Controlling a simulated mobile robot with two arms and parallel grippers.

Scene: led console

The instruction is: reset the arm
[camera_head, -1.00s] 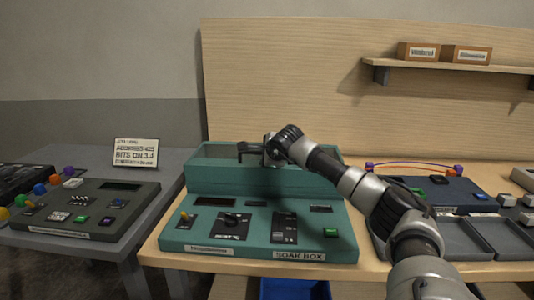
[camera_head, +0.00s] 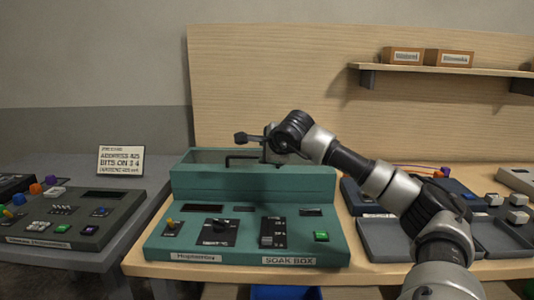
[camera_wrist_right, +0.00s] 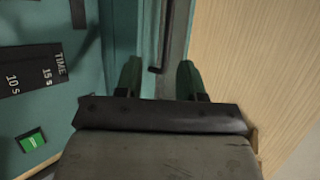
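The teal soak box console (camera_head: 250,181) stands on the wooden bench, with its label, dials and a green button (camera_head: 321,236) on the sloped front. A thin black bar (camera_head: 243,157) shows at its raised back part. My right gripper (camera_head: 247,138) is above that back part, at the end of the arm from the right. In the right wrist view its two fingers (camera_wrist_right: 160,80) stand apart with no object clearly held between them; a dark bar runs in the gap beyond. Whether it touches the box is unclear. My left gripper is out of view.
A dark console (camera_head: 75,217) with coloured knobs and a sign card (camera_head: 121,160) are on the grey table at left. Grey trays (camera_head: 385,238) and a blue console lie right, partly behind my arm. A shelf (camera_head: 440,72) holds two boxes.

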